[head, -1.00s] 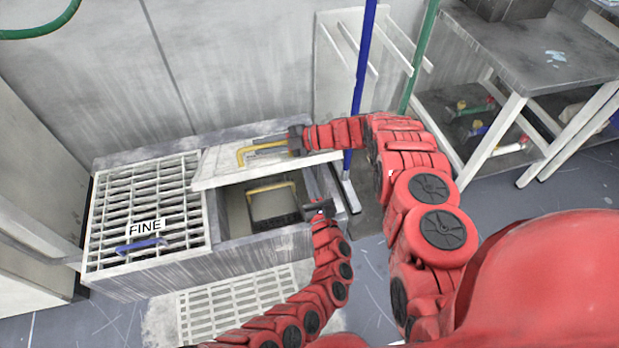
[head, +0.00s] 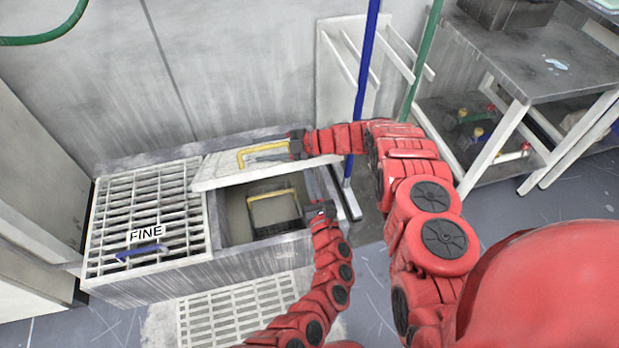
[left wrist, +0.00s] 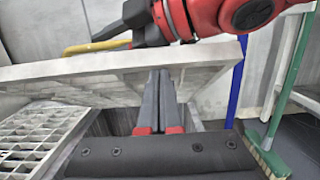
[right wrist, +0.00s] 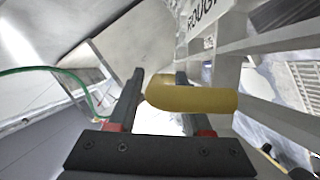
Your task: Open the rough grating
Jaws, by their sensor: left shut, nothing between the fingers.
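The rough grating (head: 215,180) is a pale panel with a yellow handle (head: 245,152). It stands raised and tilted over the right-hand opening of the basin. Its ROUGH label (right wrist: 203,16) shows partly in the right wrist view. My right gripper (head: 297,145) is at the right end of the handle. In the right wrist view its fingers are apart, with the yellow bar (right wrist: 195,97) crossing in front of one finger. My left gripper (head: 322,209) is shut and empty at the opening's right edge. In the left wrist view its fingertips (left wrist: 160,72) are just under the raised panel's edge.
The FINE grating (head: 150,205) with a blue handle covers the basin's left half. A dark bin with a yellow handle (head: 275,215) sits inside the opening. Blue (head: 364,90) and green (head: 422,60) poles stand to the right, before a metal table (head: 535,75).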

